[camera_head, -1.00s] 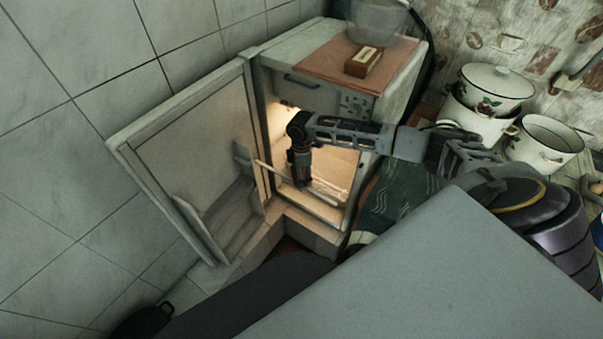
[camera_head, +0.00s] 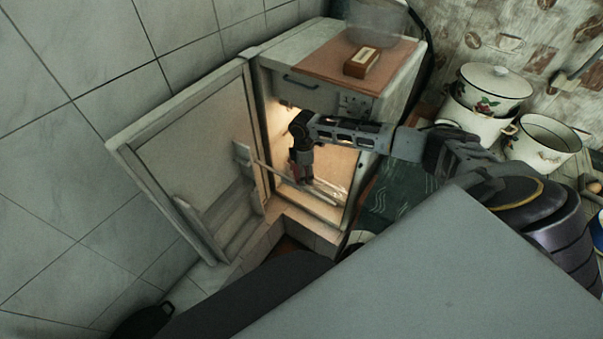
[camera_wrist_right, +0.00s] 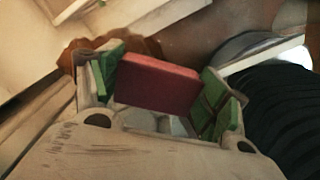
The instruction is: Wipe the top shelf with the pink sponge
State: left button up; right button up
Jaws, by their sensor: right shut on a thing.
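The pink sponge (camera_wrist_right: 157,83) sits between the green-padded fingers of my right gripper (camera_wrist_right: 160,95) in the right wrist view, and the gripper is shut on it. In the head view my right gripper (camera_head: 303,176) points down inside the lit open fridge, at the top shelf (camera_head: 325,190) near its front edge. The sponge is mostly hidden by the gripper there, and I cannot tell whether it touches the shelf. My left gripper is not in view.
The fridge door (camera_head: 195,150) stands open to the left, with door racks on its inside. A small brown box (camera_head: 361,63) lies on the fridge top. Enamel pots (camera_head: 495,88) stand at the right. A green patterned cloth (camera_head: 395,200) is beside the fridge.

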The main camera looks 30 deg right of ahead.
jog(key=shift+w+d, duration=0.3)
jog(key=shift+d, duration=0.6)
jog(key=shift+w+d, duration=0.1)
